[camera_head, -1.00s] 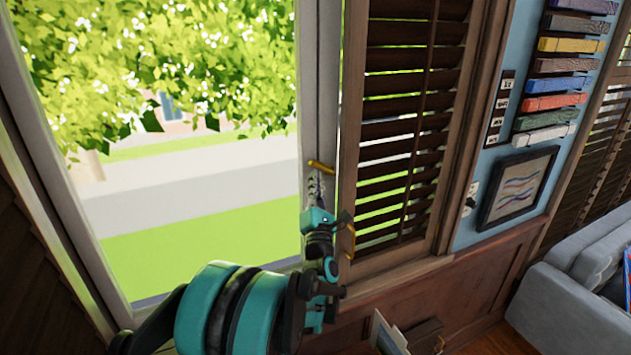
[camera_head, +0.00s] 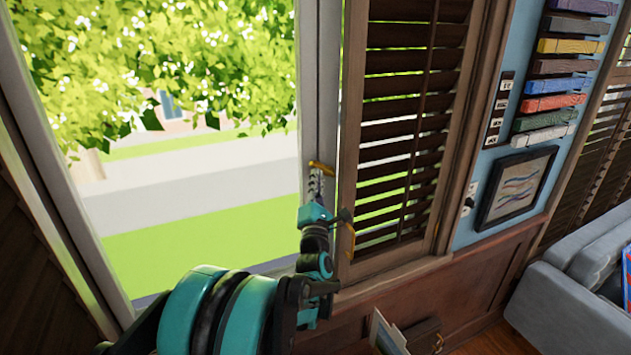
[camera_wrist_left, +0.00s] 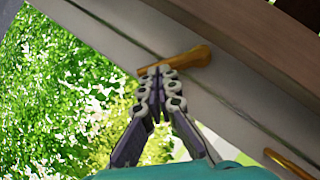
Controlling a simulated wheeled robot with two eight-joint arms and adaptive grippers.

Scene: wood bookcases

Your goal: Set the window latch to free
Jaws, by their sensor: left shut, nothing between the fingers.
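The window latch is a small golden handle (camera_head: 321,167) on the pale window frame (camera_head: 312,100). It points sideways across the frame. In the left wrist view the golden handle (camera_wrist_left: 182,61) lies just beyond my fingertips. My left gripper (camera_head: 315,176) is shut and empty, its tips right at the handle's underside. In the wrist view my left gripper (camera_wrist_left: 161,70) has both tips together at the handle's near end; whether they touch it I cannot tell. A second golden handle (camera_head: 349,240) sits lower, at the shutter's edge. My right gripper is not in view.
A dark wood louvred shutter (camera_head: 400,130) stands right of the window frame. A framed picture (camera_head: 517,187) and coloured slats (camera_head: 557,102) hang on the blue wall. A grey sofa (camera_head: 585,285) stands at the lower right.

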